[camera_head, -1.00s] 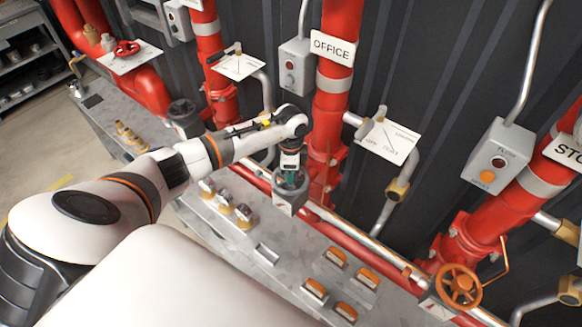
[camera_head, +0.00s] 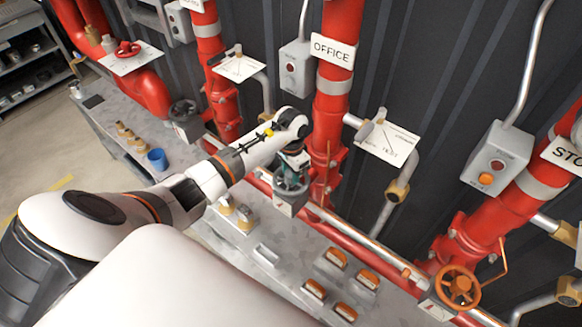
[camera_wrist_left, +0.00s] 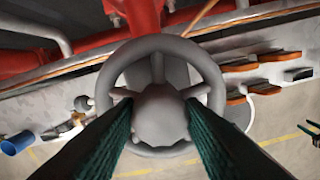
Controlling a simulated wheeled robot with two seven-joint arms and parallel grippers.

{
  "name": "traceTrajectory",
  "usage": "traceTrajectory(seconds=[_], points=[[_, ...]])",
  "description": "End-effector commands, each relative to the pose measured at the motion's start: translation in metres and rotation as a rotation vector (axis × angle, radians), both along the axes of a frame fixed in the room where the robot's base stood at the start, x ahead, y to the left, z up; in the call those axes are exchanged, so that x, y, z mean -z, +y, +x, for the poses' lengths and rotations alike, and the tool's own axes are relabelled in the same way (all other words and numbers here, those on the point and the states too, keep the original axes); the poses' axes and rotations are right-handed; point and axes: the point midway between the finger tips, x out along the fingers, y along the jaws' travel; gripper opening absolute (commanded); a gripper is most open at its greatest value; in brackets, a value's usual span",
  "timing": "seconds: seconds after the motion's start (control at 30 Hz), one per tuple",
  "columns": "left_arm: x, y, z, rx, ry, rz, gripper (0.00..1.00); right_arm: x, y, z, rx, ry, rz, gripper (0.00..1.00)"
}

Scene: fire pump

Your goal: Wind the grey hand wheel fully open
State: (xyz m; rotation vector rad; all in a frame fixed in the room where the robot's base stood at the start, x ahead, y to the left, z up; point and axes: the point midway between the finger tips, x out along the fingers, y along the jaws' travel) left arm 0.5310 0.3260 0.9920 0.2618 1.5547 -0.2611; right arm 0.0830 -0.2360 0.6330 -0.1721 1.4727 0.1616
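The grey hand wheel (camera_wrist_left: 158,44) fills the middle of the left wrist view, seen nearly face-on, with a rounded hub and several spokes. My left gripper (camera_wrist_left: 158,103) is right at it: its two dark green fingers lie apart, one on each side of the hub, with their tips by the spokes. Whether they press on the hub cannot be told. In the head view my left gripper (camera_head: 291,178) points down at a grey box (camera_head: 287,208) in front of the red OFFICE pipe; it hides most of the wheel there.
A blue cup (camera_head: 157,159) and brass fittings (camera_head: 125,132) stand on the grey bench, with orange-topped blocks (camera_head: 336,258) nearer. Other wheels are dark grey (camera_head: 184,109), red (camera_head: 127,48) and orange (camera_head: 459,287). Red pipes and thin grey pipes stand close around the gripper.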

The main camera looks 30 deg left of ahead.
Motion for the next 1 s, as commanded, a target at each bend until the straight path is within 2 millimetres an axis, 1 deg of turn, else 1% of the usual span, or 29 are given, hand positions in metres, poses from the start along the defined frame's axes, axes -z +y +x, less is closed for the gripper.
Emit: traceTrajectory(seconds=[0.03,0.07,0.37,0.47,0.6,0.7,0.8,0.93,1.0], points=[[0.0,0.0,0.0,0.0,0.0,0.0,0.45,0.0,0.0,0.0,0.0,0.0,0.0,0.36],[0.0,0.0,0.0,0.0,0.0,0.0,0.5,0.0,0.0,0.0,0.0,0.0,0.0,0.36],[0.0,0.001,0.0,0.025,0.0,0.001,0.5,0.001,0.0,0.0,0.0,0.0,0.0,0.36],[0.001,0.002,0.0,0.147,-0.001,0.004,0.5,0.004,0.0,0.0,0.0,0.0,0.0,0.36],[0.001,0.001,0.001,0.405,-0.001,0.004,0.5,0.01,0.0,0.0,0.0,0.0,0.0,0.36],[0.001,0.001,0.001,0.565,-0.001,0.003,0.5,0.014,0.0,0.0,0.0,0.0,0.0,0.36],[0.001,0.0,0.0,0.668,0.0,0.002,0.5,0.016,0.0,0.0,0.0,0.0,0.0,0.36],[0.001,0.0,0.0,0.73,-0.001,0.0,0.5,0.017,0.0,0.0,0.0,0.0,0.0,0.36],[0.001,0.0,0.0,0.803,-0.001,0.003,0.5,0.021,0.0,0.0,0.0,0.0,0.0,0.36]])
